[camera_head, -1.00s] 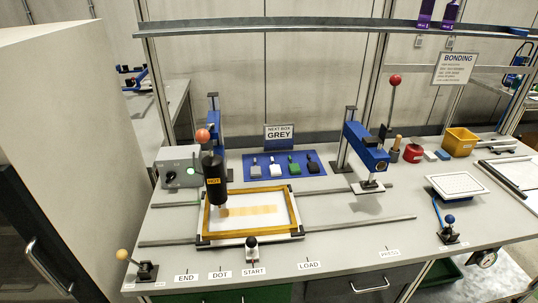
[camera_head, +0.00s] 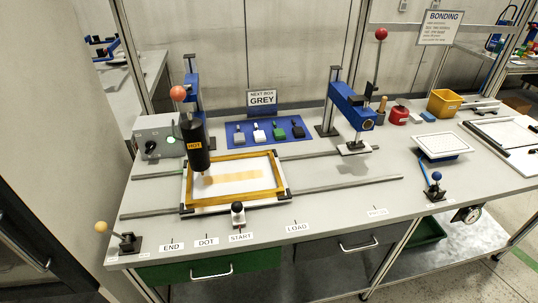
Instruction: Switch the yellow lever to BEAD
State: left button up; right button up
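The yellow lever (camera_head: 101,227) is at the front left corner of the bench. Its pale yellow ball knob leans to the left of its black base (camera_head: 128,243). Small labels sit by the base, too small to read. Neither of my grippers shows in this view.
The bench (camera_head: 330,215) carries a yellow-framed tray (camera_head: 279,176) under a black cylinder marked HOT (camera_head: 196,146). Labels END, DOT, START and LOAD line the front edge. A blue-knobbed lever (camera_head: 437,176) stands at the right. A dark cabinet (camera_head: 25,250) is at the lower left.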

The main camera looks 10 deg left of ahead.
aim_at(101, 226)
jog(key=j+u, duration=0.2)
jog(key=u, duration=1.4)
